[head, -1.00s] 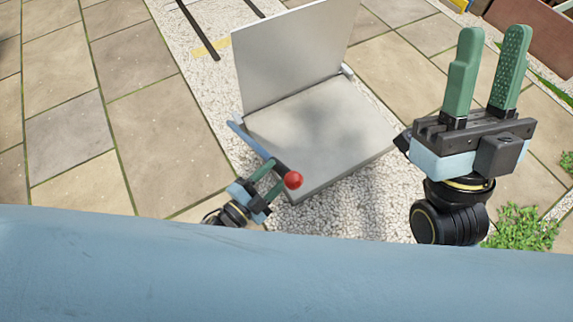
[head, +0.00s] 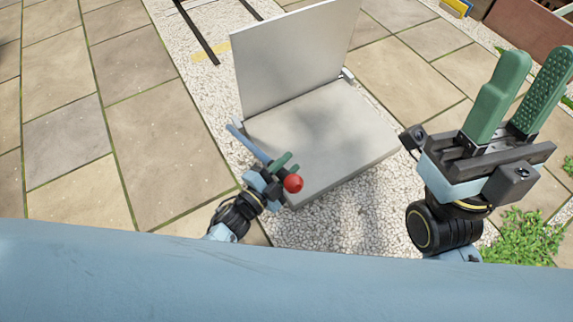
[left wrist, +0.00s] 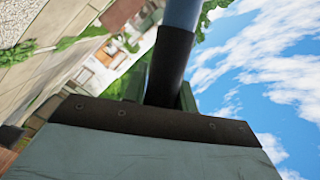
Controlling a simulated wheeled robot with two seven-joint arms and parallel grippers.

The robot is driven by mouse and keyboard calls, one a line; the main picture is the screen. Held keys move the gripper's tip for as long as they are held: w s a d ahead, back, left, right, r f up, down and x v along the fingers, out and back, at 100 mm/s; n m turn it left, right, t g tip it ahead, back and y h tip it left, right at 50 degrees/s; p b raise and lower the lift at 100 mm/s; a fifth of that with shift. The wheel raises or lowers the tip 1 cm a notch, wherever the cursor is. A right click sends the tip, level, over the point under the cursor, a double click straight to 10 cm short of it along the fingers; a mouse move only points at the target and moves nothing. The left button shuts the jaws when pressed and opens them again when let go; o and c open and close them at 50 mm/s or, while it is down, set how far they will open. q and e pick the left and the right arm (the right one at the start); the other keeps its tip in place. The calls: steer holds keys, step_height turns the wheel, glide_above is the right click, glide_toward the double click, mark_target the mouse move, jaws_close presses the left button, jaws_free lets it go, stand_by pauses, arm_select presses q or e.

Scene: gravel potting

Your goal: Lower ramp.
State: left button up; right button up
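The ramp is a grey flat panel (head: 295,55) standing upright, hinged at the back edge of a grey platform (head: 325,130) in the head view. A blue lever (head: 246,142) with a red knob (head: 293,183) runs along the platform's left side. My left gripper (head: 287,168) is at the lever's knob end. In the left wrist view its green fingers (left wrist: 162,92) lie on both sides of the lever's black grip (left wrist: 171,65), with no clear gap, so it looks shut on it. My right gripper (head: 522,88) is open and empty, raised at the right.
White gravel (head: 325,220) surrounds the platform, with stone paving (head: 150,130) on both sides. Dark rails (head: 200,35) lie behind the panel. A green plant (head: 520,235) grows at the lower right.

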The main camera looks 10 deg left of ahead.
arm_select(q)
jaws_close()
steer(key=shift+r, duration=0.1)
